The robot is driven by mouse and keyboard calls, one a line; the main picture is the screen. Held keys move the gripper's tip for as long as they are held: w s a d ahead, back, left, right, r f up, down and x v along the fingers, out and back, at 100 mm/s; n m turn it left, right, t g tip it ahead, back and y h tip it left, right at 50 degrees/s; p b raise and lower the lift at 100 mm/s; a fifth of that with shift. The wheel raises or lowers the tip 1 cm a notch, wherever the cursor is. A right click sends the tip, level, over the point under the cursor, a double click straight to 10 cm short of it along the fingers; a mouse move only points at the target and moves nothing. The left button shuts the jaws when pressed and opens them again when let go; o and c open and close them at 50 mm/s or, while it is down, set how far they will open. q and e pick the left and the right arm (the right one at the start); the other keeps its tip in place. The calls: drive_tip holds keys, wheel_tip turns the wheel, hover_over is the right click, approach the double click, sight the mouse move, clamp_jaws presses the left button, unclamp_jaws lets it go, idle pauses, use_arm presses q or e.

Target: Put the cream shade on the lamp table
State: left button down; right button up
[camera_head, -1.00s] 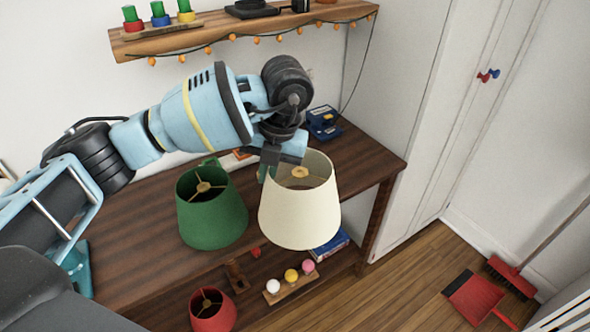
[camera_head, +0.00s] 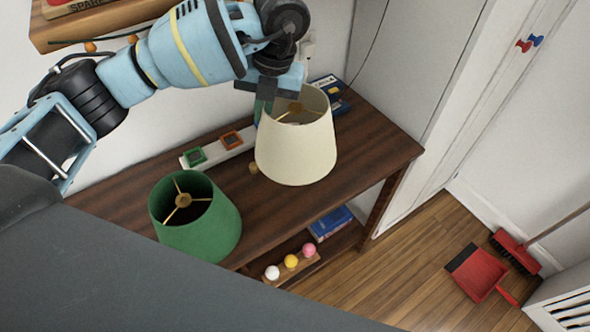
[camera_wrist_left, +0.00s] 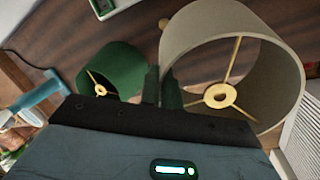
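The cream shade (camera_head: 296,153) is upright over the right part of the dark wooden table (camera_head: 364,146); I cannot tell if its bottom touches the top. My left gripper (camera_head: 265,102) is at the shade's upper left rim. In the left wrist view the fingers (camera_wrist_left: 163,90) are close together, with the wall of the cream shade (camera_wrist_left: 283,95) pinched between them. A green shade (camera_head: 208,228) stands to the left on the table and shows in the wrist view (camera_wrist_left: 122,62). My right gripper is not in view.
A white strip with green and orange frames (camera_head: 231,140) lies at the table's back. A blue object (camera_head: 331,90) stands behind the cream shade. Coloured balls (camera_head: 291,261) and a blue book (camera_head: 331,223) are on the lower shelf. A red dustpan (camera_head: 477,275) lies on the floor.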

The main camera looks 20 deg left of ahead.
use_arm(q)
drive_tip(key=shift+s+f, duration=0.1)
drive_tip(key=shift+f, duration=0.1)
drive_tip(key=d+x, duration=0.2)
drive_tip(key=x, duration=0.7)
drive_tip(key=shift+w+f+b, duration=0.25)
drive_tip(key=shift+f+b, duration=0.1)
drive_tip(key=shift+b, duration=0.1)
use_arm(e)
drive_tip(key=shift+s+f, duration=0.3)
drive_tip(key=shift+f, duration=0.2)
use_arm(q)
drive_tip(key=shift+f, duration=0.15)
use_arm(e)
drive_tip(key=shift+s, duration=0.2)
use_arm(q)
drive_tip(key=c, duration=1.6)
unclamp_jaws()
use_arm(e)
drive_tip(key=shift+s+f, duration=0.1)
